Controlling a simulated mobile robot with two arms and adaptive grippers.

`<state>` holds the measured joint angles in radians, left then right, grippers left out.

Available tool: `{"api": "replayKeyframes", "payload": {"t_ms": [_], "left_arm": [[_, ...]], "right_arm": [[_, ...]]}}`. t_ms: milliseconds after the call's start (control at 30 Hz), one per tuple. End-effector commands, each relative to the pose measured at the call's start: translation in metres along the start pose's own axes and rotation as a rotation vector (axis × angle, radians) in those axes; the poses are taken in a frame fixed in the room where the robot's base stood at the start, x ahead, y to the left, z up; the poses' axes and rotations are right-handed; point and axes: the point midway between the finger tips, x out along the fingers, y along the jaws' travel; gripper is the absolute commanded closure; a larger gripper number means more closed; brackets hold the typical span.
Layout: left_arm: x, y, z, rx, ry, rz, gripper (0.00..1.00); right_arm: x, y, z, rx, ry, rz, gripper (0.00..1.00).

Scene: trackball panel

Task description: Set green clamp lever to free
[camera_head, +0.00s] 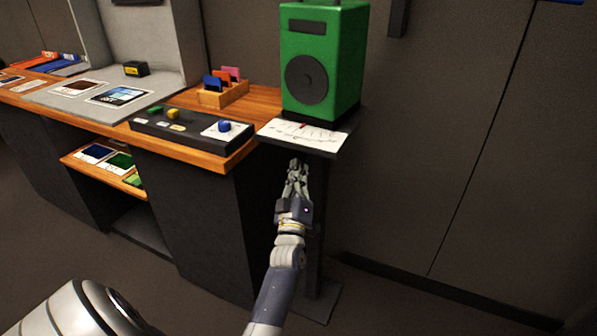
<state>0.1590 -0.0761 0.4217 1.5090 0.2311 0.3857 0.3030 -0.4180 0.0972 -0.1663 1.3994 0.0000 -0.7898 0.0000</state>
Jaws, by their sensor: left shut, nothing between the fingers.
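A dark control panel (190,139) lies on the wooden counter, left of centre. A small green piece (155,111), which looks like the green clamp lever, sits near its far left end; its setting is too small to read. Beside it is a yellow piece (173,114). A blue ball (224,126) sits on a white plate at the panel's right end. My left gripper (296,165) is shut and empty. It shows to the right of the panel, just below the stand's top in the picture, apart from the green piece. My right gripper is not in view.
A green speaker-like box (322,60) stands on a dark pedestal (345,139) with a white marked sheet (300,134). The wooden counter (265,98) carries a card holder (222,97) behind the panel. A lower shelf (78,163) holds cards. Floor at the right is clear.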

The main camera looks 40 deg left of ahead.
Motion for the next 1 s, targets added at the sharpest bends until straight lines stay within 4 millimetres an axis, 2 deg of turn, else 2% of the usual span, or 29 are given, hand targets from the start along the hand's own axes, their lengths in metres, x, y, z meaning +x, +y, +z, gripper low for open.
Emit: {"api": "replayKeyframes", "payload": {"t_ms": [167,500,667,767,1000], "left_arm": [[-0.007,-0.001,0.002,0.000,-0.004,-0.002,1.00],[-0.061,0.000,0.001,0.000,-0.003,-0.001,1.00],[-0.075,-0.001,-0.002,0.001,0.000,0.000,1.00],[-0.086,-0.005,-0.010,0.003,0.003,-0.001,1.00],[-0.106,-0.009,-0.038,0.006,0.001,0.002,1.00]], "right_arm": [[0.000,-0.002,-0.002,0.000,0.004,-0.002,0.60],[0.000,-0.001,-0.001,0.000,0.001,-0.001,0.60],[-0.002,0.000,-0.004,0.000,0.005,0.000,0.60],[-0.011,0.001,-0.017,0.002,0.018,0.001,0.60],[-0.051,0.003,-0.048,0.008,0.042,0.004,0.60]]}}
